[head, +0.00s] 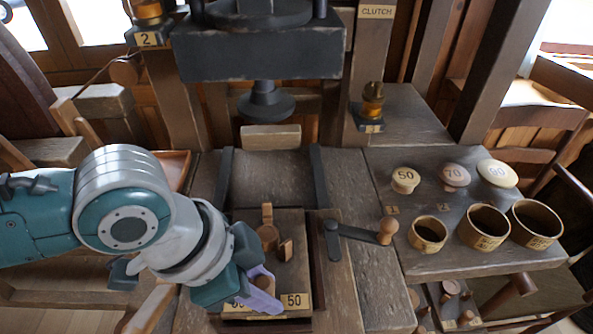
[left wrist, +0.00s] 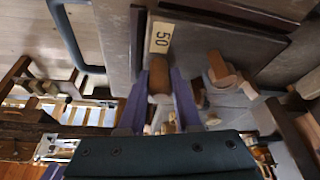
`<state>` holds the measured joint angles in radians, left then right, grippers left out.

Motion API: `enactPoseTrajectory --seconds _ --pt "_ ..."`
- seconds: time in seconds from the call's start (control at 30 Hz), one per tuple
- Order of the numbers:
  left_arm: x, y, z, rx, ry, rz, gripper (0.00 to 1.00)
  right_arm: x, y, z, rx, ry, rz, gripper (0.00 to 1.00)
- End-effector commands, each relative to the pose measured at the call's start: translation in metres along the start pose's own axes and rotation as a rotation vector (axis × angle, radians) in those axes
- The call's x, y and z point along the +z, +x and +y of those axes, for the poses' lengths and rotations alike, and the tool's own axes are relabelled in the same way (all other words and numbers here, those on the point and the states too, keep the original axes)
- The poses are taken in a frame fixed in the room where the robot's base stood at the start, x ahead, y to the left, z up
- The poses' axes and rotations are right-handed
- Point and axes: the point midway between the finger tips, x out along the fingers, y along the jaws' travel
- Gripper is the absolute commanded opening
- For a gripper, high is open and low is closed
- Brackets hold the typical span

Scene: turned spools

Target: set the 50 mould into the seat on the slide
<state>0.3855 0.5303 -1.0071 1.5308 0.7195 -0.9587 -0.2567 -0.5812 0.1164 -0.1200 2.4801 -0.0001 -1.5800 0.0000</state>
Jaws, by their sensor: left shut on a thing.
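The slide (head: 292,232) is a dark wooden block in front of the press, with a plate marked 50 (head: 294,301) at its front edge. Wooden pieces stand on its top; I cannot make out a seat among them. The smallest brass-coloured ring mould (head: 428,234) stands at the right on the side bench, in front of a cap marked 50 (head: 405,180). My left gripper (head: 264,291) is at the slide's front edge. In the left wrist view its purple fingers are shut on a brown wooden grip (left wrist: 159,76) beside the 50 plate (left wrist: 161,37). My right gripper is out of view.
Two larger rings, the middle one (head: 484,226) and the right one (head: 536,223), stand beside the smallest. A crank with a wooden knob (head: 388,226) juts out between slide and side bench (head: 470,262). The press head (head: 260,52) hangs behind the slide.

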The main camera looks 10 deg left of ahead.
Motion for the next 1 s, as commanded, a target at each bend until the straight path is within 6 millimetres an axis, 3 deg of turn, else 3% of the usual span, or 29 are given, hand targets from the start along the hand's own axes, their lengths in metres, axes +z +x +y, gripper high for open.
enactPoseTrajectory --seconds 0.33,0.37,0.6,0.87,1.0 --pt "0.001 0.005 0.000 -0.001 0.000 0.002 0.00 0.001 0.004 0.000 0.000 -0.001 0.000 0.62" --pt "0.002 0.005 0.000 0.001 -0.001 -0.001 0.34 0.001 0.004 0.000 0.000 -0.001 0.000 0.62" --pt "0.002 0.004 0.000 0.000 -0.001 -0.001 0.60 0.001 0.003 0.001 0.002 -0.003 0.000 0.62" --pt "0.002 0.003 0.000 0.000 -0.001 -0.001 0.62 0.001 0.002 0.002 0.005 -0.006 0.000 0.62" --pt "0.000 -0.007 -0.001 -0.001 -0.001 -0.001 0.62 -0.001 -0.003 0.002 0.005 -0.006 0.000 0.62"
